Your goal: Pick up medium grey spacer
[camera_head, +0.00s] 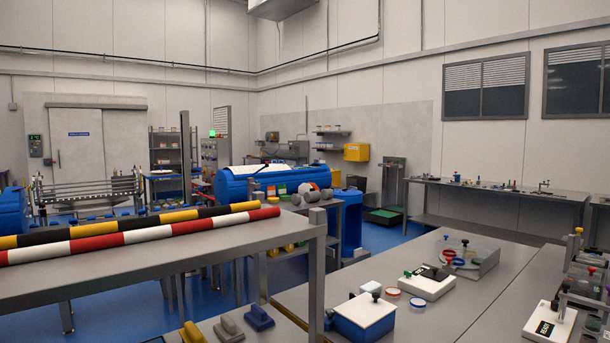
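Neither of my grippers shows in the head view. A medium grey block-like piece (229,329) with a raised top sits at the bottom of the view. It is between a yellow piece (191,334) on its left and a dark blue piece (258,317) on its right. Several small grey pieces (312,197) also show farther back, near the far corner of the grey table (170,262). I cannot tell for sure which grey piece is the spacer.
Two striped poles, yellow-black (130,226) and red-white (140,236), lie along the grey table. A blue box with a white lid (362,318) and a white case (426,284) stand on the right bench. Blue floor (385,240) shows clear beyond.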

